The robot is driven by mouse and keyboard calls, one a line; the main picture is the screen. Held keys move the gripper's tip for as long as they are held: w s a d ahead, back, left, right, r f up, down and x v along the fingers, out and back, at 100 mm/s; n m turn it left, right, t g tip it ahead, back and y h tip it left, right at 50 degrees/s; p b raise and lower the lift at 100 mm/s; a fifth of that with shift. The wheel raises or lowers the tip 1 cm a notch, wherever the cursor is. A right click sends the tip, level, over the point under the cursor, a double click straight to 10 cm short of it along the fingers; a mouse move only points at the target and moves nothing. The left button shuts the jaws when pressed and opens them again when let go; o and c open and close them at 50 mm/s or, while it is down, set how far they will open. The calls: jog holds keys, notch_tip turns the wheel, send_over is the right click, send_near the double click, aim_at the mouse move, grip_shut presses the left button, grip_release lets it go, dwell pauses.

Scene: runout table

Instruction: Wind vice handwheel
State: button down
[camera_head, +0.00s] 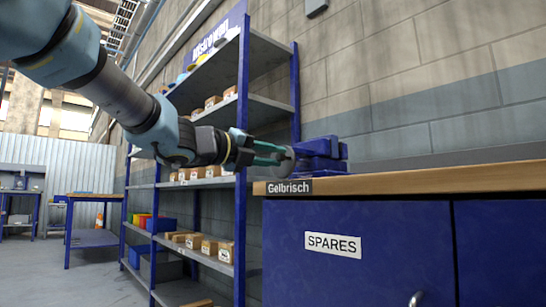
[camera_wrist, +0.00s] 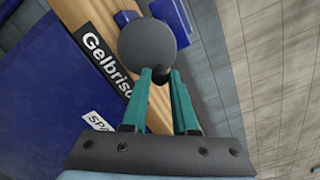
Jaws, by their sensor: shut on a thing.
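The blue vice (camera_head: 322,154) stands on the left end of the wooden bench top. Its grey round handwheel (camera_head: 284,163) faces left, towards my gripper. In the wrist view the handwheel (camera_wrist: 148,48) is a dark disc with a small dark knob (camera_wrist: 161,74) near its lower edge. My gripper (camera_head: 268,156) reaches in from the left at the wheel. In the wrist view the teal fingers of my gripper (camera_wrist: 161,78) close in on the knob, with their tips on either side of it. The far side of the wheel and part of the vice are hidden.
The wooden bench top (camera_head: 440,177) sits on a blue cabinet (camera_head: 400,250) labelled SPARES, with a "Gelbrisch" plate (camera_head: 290,188) at its edge. A blue shelf rack (camera_head: 243,150) with boxes stands behind my arm. The bench top right of the vice is clear.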

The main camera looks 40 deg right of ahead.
jog(key=r+n+p, duration=0.1)
jog(key=n+p, duration=0.1)
jog(key=p, duration=0.1)
jog(key=shift+w+r+n+p, duration=0.1)
jog(key=shift+n+p, duration=0.3)
jog(key=shift+n, duration=0.3)
jog(key=shift+r+n+p, duration=0.25)
jog(key=shift+n+p, duration=0.25)
jog(key=shift+p, duration=0.6)
jog(key=shift+w+n+p, duration=0.25)
jog(key=shift+n+p, duration=0.95)
jog(key=shift+p, duration=0.05)
